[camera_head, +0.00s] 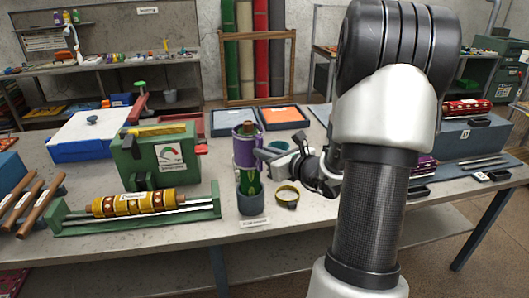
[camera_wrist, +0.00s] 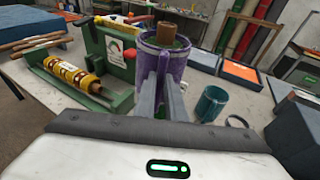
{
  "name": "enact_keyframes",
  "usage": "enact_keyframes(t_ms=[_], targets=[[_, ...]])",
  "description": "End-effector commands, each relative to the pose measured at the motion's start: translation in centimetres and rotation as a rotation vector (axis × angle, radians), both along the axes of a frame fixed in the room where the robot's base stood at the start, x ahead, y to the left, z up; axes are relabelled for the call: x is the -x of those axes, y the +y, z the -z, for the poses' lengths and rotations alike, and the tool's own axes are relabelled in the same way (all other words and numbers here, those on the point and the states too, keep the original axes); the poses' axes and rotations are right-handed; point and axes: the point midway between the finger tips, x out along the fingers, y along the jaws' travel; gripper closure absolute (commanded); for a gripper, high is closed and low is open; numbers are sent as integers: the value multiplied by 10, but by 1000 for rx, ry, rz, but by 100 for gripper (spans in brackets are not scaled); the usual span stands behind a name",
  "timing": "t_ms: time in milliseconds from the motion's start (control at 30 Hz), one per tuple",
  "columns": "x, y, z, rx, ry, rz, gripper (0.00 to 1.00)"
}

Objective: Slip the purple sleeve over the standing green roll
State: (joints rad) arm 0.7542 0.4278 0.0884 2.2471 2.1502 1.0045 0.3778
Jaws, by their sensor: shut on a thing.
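The purple sleeve (camera_head: 245,151) is upright above a grey-green holder (camera_head: 251,205) on the bench. The green roll (camera_head: 250,183) stands in that holder, its lower part showing below the sleeve. A brown core (camera_head: 248,127) with some green shows at the sleeve's top, so the sleeve appears to be around the roll's upper part, its lower rim above the holder. In the wrist view, the sleeve (camera_wrist: 187,54) surrounds the brown core (camera_wrist: 173,35). My gripper (camera_wrist: 161,82) is shut on the sleeve's near wall. My arm reaches it from the right in the head view.
A green machine with a gauge (camera_head: 160,155) and a yellow roller on a green stand (camera_head: 133,204) are left of the holder. A round yellow-rimmed item (camera_head: 287,196) lies right of it. A teal cup (camera_wrist: 212,103) is right of the sleeve in the wrist view. Trays (camera_head: 284,115) lie behind.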

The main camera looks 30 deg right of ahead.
Motion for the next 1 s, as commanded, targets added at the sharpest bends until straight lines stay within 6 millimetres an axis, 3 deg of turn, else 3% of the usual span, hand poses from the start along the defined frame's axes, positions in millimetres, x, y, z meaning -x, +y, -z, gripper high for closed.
enact_keyframes(t_ms=[1000], targets=[[0, 0, 94, 1, -1, 0, 100]])
